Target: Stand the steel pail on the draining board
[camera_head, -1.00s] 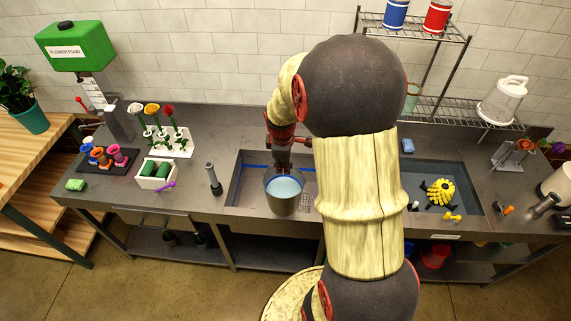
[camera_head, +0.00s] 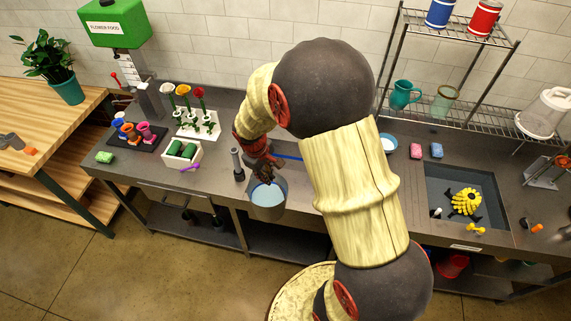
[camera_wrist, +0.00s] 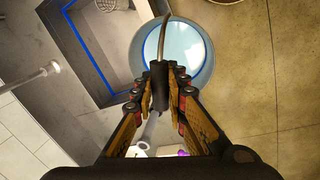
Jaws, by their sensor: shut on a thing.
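The steel pail (camera_head: 267,209), with pale blue liquid inside, hangs from my gripper (camera_head: 264,174) by its arched handle. In the wrist view the pail (camera_wrist: 208,62) is below and beyond my gripper (camera_wrist: 160,85), which is shut on the dark grip of the handle. The pail appears roughly upright, at the front edge of the counter, partly over the floor. A grey area edged with a blue line (camera_wrist: 83,45) and with a small grille lies beside it. It may be the draining board; my arm hides most of it in the head view.
A grey post (camera_head: 237,163) stands on the counter just left of the pail. Open floor (camera_head: 150,265) lies in front.

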